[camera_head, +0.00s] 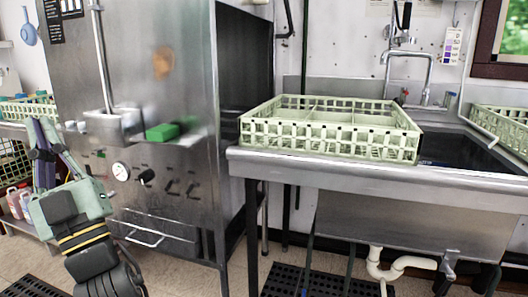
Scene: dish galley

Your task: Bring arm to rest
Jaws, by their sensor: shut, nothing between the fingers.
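My gripper (43,124) is at the left of the head view, at the end of my arm. Its fingers point up and are shut, with nothing between them. It shows in front of the left edge of the steel dish machine (170,80) and a side rack. I cannot tell the exact gap between the fingers and the machine. No object is held.
A pale green dish rack (330,147) sits on the steel counter (300,165), left of the sink (460,152). Jugs (14,203) stand low at left. Dark mats (300,282) lie on the floor.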

